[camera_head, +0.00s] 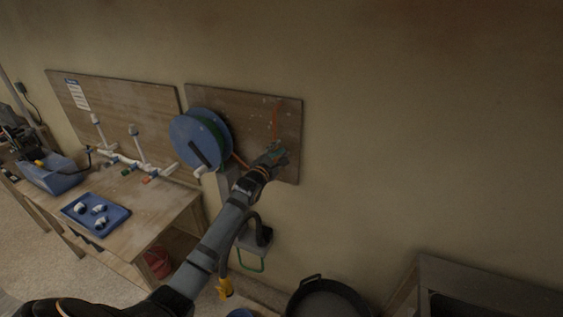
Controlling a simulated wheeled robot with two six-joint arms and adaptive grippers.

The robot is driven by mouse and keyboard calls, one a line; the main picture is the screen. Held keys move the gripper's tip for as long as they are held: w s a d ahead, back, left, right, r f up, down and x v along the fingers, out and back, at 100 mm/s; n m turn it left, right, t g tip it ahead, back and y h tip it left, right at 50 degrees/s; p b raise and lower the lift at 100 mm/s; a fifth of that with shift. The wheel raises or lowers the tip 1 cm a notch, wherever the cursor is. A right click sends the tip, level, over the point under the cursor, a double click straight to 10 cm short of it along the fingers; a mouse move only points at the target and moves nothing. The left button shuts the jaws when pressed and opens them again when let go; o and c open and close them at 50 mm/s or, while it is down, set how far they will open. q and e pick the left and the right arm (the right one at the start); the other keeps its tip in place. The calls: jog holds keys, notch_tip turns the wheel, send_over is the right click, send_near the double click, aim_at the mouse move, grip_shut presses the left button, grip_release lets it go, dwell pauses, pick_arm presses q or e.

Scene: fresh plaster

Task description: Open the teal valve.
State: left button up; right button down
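My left gripper (273,160) is at the lower right of a wooden wall board (255,105), with my arm reaching up to it from the bottom left. A small teal patch, which looks like the teal valve (282,156), shows right at the fingertips. The gripper hides most of it, so I cannot tell whether the fingers are closed on it or how its handle is turned. My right gripper is not in view.
A blue hose reel (193,140) is mounted just left of my gripper. A workbench (155,212) with white pipes and a blue tray (96,214) stands at the left. A black round tub (327,298) is on the floor below. The wall to the right is bare.

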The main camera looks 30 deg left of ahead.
aim_at(278, 153)
pick_arm(q)
jog(key=shift+s+d, duration=0.2)
jog(key=shift+s, duration=3.3)
